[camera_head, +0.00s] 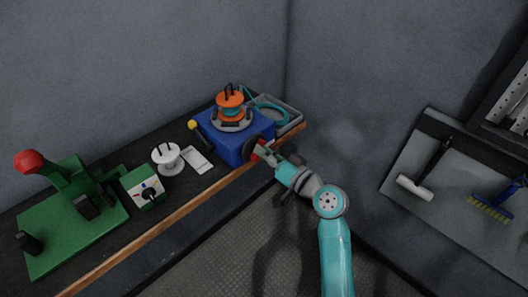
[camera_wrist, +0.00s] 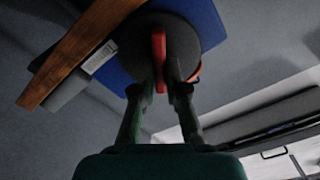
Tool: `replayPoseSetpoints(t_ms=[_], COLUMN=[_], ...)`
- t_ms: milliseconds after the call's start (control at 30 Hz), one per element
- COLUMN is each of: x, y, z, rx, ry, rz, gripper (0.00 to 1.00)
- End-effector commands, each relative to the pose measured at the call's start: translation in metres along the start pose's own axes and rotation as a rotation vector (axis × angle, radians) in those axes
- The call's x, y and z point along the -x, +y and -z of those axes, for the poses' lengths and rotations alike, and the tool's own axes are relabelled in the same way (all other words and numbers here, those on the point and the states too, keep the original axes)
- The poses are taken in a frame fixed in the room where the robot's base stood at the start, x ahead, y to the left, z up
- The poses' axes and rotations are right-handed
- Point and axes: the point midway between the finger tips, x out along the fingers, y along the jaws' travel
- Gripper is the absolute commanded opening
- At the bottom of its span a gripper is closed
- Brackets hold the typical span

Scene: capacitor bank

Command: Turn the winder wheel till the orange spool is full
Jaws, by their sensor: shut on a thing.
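The winder is a blue box (camera_head: 232,145) on the bench, with the orange spool (camera_head: 230,100) upright on its top. A band of teal cord shows around the spool's middle between its orange flanges; how full it is, I cannot tell. The dark round winder wheel (camera_head: 249,147) is on the box's front right side. It fills the upper middle of the wrist view (camera_wrist: 185,45), with a red grip bar (camera_wrist: 159,47) across it. My gripper (camera_wrist: 160,82) is shut on the red grip, one finger on each side. In the head view my gripper (camera_head: 264,153) partly hides the wheel.
A grey tray (camera_head: 294,127) with a teal cord coil stands behind the winder. A yellow-knobbed lever (camera_head: 192,125), white spool (camera_head: 167,158), white card (camera_head: 196,159), green switch box (camera_head: 142,187) and green press (camera_head: 75,225) are left.

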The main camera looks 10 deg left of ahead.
Motion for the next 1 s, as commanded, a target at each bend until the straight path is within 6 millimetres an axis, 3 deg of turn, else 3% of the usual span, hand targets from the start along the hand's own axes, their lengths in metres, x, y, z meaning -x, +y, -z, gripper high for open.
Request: replayPoseSetpoints(t_ms=[700, 1000], x=[0.0003, 0.0004], y=[0.0051, 0.0062], z=[-0.0015, -0.0026], rx=[-0.667, -0.869], ry=[0.001, 0.001], rz=[-0.001, -0.002], gripper=[0.0, 0.0])
